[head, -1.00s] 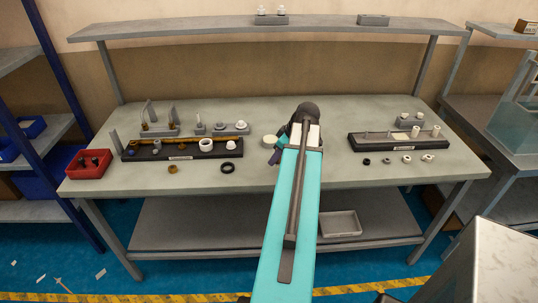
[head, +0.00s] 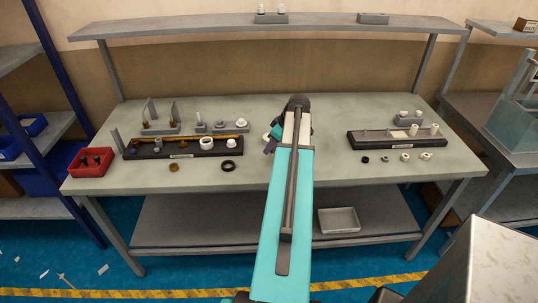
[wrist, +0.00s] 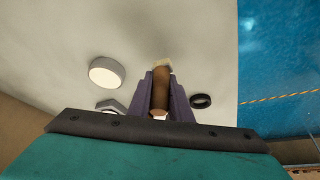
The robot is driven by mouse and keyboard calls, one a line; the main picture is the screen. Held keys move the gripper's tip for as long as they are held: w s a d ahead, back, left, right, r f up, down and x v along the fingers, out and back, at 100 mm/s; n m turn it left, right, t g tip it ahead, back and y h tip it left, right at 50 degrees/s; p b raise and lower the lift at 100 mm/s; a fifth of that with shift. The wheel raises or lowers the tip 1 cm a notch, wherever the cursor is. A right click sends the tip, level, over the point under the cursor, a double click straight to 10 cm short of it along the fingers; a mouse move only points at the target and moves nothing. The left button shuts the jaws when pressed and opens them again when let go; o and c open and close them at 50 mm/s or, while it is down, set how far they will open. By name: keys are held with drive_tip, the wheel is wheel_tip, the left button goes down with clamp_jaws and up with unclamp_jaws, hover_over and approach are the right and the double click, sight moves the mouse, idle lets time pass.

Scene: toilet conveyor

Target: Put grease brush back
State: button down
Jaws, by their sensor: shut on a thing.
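The grease brush (wrist: 160,90) has a brown handle and a pale tip. My gripper (wrist: 160,98) is shut on its handle, with a dark purple finger on each side. The brush is over the pale table top, its tip pointing away from the wrist. In the head view my gripper (head: 270,145) is just right of the left black tray, mostly hidden by my arm, and the brush cannot be made out. A white round tub (wrist: 106,72) lies left of the brush in the wrist view.
A black tray with parts (head: 165,152), a red bin (head: 90,163) and grey holders (head: 222,128) are at the left. Another black tray (head: 385,144) is at the right. A black ring (head: 228,165) lies in front. The table's middle right is clear.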

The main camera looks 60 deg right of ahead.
drive_tip(key=shift+f, duration=0.1)
drive_tip(key=shift+f+p, duration=0.85)
drive_tip(key=shift+f, duration=0.8)
drive_tip(key=shift+f, duration=0.15)
drive_tip(key=c, duration=1.6)
unclamp_jaws()
drive_tip(key=shift+r, duration=0.25)
drive_tip(key=shift+b+v, duration=1.5)
drive_tip(key=shift+v, duration=4.4)
